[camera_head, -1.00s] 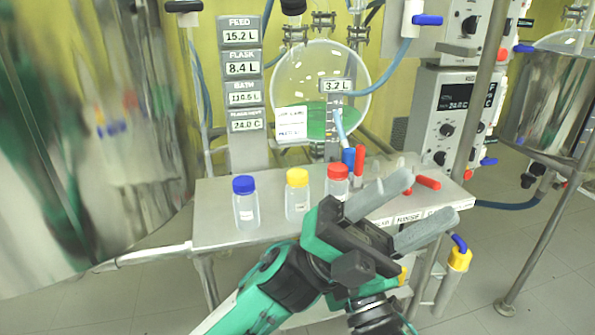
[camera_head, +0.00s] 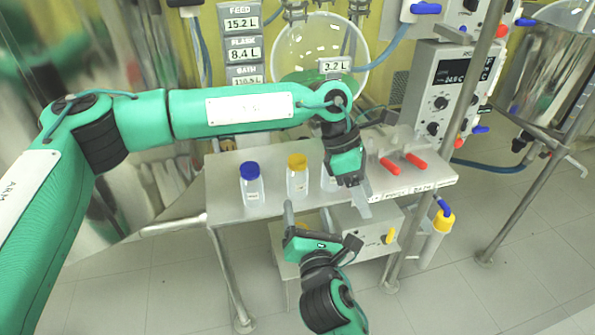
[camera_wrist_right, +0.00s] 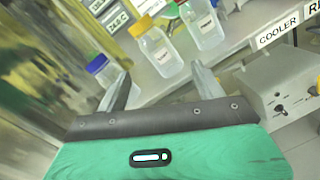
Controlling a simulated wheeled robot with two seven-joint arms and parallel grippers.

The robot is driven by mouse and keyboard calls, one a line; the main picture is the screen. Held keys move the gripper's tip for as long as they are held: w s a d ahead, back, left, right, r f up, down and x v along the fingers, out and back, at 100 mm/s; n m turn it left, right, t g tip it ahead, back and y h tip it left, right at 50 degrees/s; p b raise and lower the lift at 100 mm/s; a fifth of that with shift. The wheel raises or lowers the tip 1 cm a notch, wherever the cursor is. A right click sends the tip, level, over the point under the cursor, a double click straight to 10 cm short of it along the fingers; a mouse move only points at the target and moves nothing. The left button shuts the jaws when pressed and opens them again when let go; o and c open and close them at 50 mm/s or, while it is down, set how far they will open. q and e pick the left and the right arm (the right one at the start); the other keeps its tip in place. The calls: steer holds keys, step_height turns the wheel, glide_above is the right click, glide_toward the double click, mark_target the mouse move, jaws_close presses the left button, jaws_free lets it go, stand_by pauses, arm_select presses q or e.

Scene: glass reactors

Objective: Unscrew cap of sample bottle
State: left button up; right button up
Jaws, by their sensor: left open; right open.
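Sample bottles stand upright in a row on the steel shelf (camera_head: 225,198): one with a blue cap (camera_head: 250,169), one with a yellow cap (camera_head: 297,161), and a third bottle (camera_head: 327,182) whose cap is hidden behind my left gripper. My left gripper (camera_head: 359,207) is open, pointing down beside and in front of the third bottle. My right gripper (camera_head: 320,226) is open and empty below and in front of the shelf edge. In the right wrist view, the yellow-capped bottle (camera_wrist_right: 160,50) and the third bottle (camera_wrist_right: 204,27) show beyond its fingers, apart from them.
Red-handled parts (camera_head: 390,166) lie at the right of the shelf. Behind are the display column (camera_head: 243,50) and the round flask (camera_head: 300,45). A box with a yellow knob (camera_head: 368,232) sits under the shelf. Open floor lies in front.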

mark_target(297, 170)
arm_select(q)
steer(key=w+a+r+t+y, duration=0.1)
steer(key=w+a+r, duration=0.1)
steer(key=w+a, duration=0.2)
steer(key=w+a+r+t+y+p, duration=0.1)
steer(key=w+a+r+y, duration=0.1)
steer(key=w+a+r, duration=0.1)
steer(key=w+a+r+t+y+p, duration=0.1)
steer(key=w+a+r+t, duration=0.1)
steer(key=w+a+r, duration=0.1)
steer(key=shift+w+a+r+n+y, duration=0.2)
steer(key=shift+w+a, duration=0.25)
steer(key=shift+a, duration=0.15)
steer(key=shift+w+a+r+n+y, duration=0.1)
steer(key=shift+w+a+y, duration=0.1)
steer(key=shift+w+a, duration=0.35)
steer(key=shift+a, duration=0.25)
steer(key=shift+d, duration=0.1)
arm_select(e)
steer(key=w+n, duration=0.1)
steer(key=w, duration=0.3)
steer(key=w+a+n, duration=0.1)
steer(key=w+n, duration=0.1)
steer(key=w, duration=0.3)
steer(key=w+a+n+h, duration=0.1)
steer(key=w, duration=0.3)
steer(key=shift+w+a+r, duration=0.15)
steer(key=shift+w+r, duration=0.15)
